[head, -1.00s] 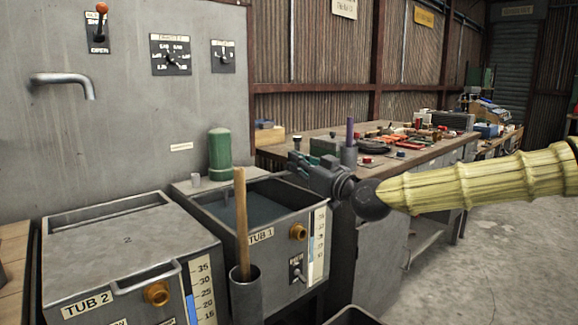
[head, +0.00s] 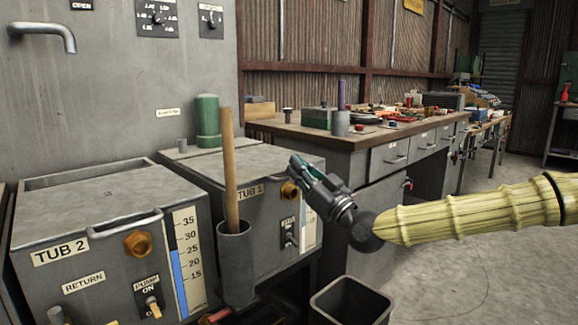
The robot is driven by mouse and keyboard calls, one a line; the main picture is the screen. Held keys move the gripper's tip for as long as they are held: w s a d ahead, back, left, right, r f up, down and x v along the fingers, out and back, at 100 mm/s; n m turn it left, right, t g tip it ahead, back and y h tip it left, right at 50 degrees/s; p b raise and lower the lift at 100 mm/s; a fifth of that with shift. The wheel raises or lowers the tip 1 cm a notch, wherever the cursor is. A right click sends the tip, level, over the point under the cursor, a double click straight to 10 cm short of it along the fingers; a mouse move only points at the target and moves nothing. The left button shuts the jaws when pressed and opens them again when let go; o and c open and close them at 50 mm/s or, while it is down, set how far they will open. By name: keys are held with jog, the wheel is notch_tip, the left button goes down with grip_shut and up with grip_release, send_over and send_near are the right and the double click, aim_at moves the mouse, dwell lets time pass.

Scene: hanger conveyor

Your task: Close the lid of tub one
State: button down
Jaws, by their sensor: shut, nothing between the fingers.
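Tub one (head: 262,220) is a grey metal tub with a TUB 1 label, a brass knob and a switch on its front. Its top is covered by a flat grey lid (head: 255,163), which lies level over the opening; no inside of the tub shows. My gripper (head: 300,168) is shut and empty at the front right edge of tub one, by the lid's edge. I cannot tell whether it touches the lid. It hides part of the tub's right front and its level scale.
Tub two (head: 95,240) stands at left, its top covered. A wooden handle (head: 230,170) stands in a grey holder (head: 236,265) before tub one. A green cylinder (head: 207,120) stands behind. A dark bin (head: 352,305) is on the floor; a cluttered workbench (head: 375,135) is behind right.

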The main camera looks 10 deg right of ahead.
jog(key=shift+s+f+b, duration=0.1)
jog(key=shift+f+b, duration=0.35)
jog(key=shift+f, duration=0.65)
